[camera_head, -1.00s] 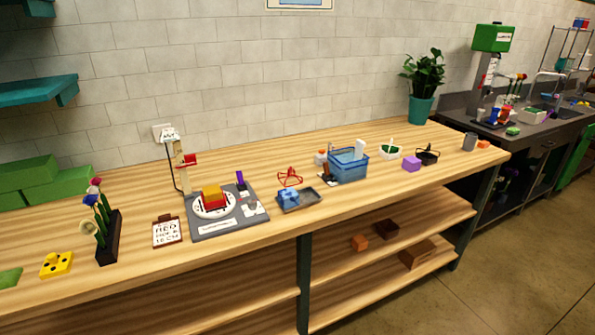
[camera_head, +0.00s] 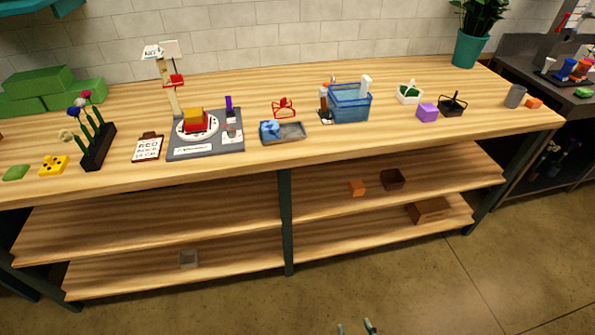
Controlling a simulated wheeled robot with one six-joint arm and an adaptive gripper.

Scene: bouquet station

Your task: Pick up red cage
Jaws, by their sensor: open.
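The red cage (camera_head: 284,105) is a small open red frame standing on the wooden bench top, just behind a grey tray. It stands between the grey turntable station and the blue basket. My gripper (camera_head: 356,328) shows only as two fingertips at the bottom edge of the picture. They are apart, with nothing seen between them. My gripper is low over the floor in the picture, well in front of the bench and far from the red cage.
A grey tray (camera_head: 293,137) with a blue piece (camera_head: 269,130) stands in front of the cage. The turntable station (camera_head: 178,148) is left, the blue basket (camera_head: 350,115) right. The floor (camera_head: 200,312) before the bench is clear.

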